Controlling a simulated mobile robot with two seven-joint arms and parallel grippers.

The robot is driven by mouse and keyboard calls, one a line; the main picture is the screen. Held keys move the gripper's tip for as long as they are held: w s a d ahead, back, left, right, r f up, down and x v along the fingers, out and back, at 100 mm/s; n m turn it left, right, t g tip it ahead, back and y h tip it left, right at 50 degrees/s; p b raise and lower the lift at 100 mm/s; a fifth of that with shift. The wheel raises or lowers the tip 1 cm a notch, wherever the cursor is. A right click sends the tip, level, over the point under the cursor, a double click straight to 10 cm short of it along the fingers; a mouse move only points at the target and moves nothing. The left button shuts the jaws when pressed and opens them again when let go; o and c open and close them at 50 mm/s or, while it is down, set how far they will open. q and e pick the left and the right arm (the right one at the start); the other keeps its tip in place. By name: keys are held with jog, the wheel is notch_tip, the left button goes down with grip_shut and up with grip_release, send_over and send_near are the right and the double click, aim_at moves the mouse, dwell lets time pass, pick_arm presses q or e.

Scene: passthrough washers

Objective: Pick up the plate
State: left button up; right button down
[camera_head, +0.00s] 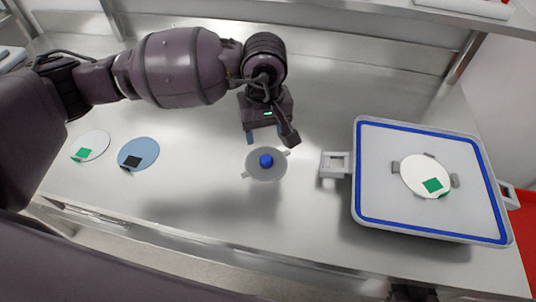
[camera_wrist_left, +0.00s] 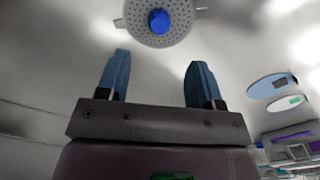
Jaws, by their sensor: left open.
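A round grey perforated plate (camera_head: 266,168) with a blue knob (camera_head: 266,160) and two small side tabs lies on the metal table, near the middle. My left gripper (camera_head: 269,139) is open and empty just behind it, apart from it. In the left wrist view the plate (camera_wrist_left: 160,33) lies beyond the two blue fingertips (camera_wrist_left: 158,62), its far edge cut off by the frame. Other flat discs are a white one with a green square (camera_head: 95,143), a blue one with a black square (camera_head: 140,150), and a white one with a green square (camera_head: 421,172) on the tray.
A grey tray (camera_head: 374,208) with a blue border and side handles stands at the right, its left handle (camera_head: 335,164) near the plate. A wall closes the table's back. The table front between discs and tray is clear.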

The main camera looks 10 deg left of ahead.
aim_at(266, 157)
pick_arm(q)
notch_tip(266, 157, down, 3)
jog(key=shift+s+f, duration=0.15)
jog(key=shift+w+f, duration=0.15)
jog(key=shift+f, duration=1.25)
jog(key=shift+w+f, duration=0.1)
jog(key=shift+f, duration=1.3)
